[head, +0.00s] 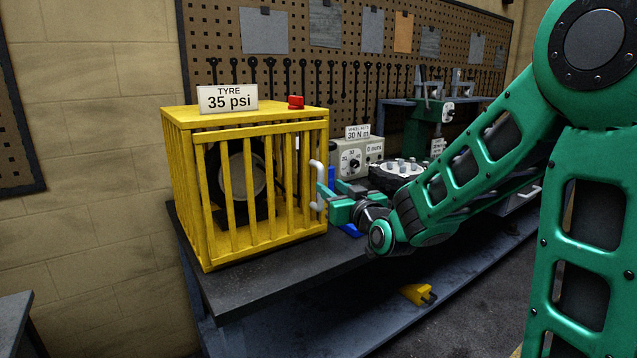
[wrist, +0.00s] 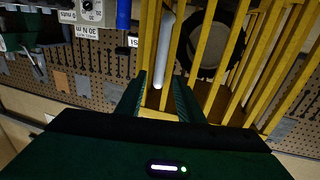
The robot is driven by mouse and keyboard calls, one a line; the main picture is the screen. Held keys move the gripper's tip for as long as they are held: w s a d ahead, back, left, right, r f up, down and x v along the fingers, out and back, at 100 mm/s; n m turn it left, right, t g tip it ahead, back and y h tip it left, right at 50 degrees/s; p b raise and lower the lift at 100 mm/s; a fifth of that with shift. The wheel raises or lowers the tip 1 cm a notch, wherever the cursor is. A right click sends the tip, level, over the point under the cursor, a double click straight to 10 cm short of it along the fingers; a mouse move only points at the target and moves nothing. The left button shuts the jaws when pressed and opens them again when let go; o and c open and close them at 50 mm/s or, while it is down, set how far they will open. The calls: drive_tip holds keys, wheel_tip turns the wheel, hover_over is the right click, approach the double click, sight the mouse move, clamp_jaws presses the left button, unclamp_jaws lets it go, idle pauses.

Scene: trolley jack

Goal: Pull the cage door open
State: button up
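The yellow barred cage (head: 183,165) stands on the left end of the dark bench, with a dark wheel (head: 228,172) inside. Its barred door (head: 262,238) faces the front and looks shut. A pale upright handle (head: 317,178) is on the door's right edge. My gripper (head: 325,198) is at this handle, reaching in from the right. In the wrist view the pale handle (wrist: 167,45) runs between my two fingers, with some room beside it. The fingers are apart; whether either touches the handle cannot be told.
A grey dial box (head: 353,158) and a dark round part with studs (head: 396,175) are behind my arm. A yellow item (head: 418,294) lies on the lower shelf. Floor room is at front right.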

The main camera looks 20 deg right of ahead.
sight(322, 180)
drive_tip(key=w, duration=0.7)
drive_tip(key=shift+w+a, duration=0.35)
drive_tip(key=shift+a, duration=0.05)
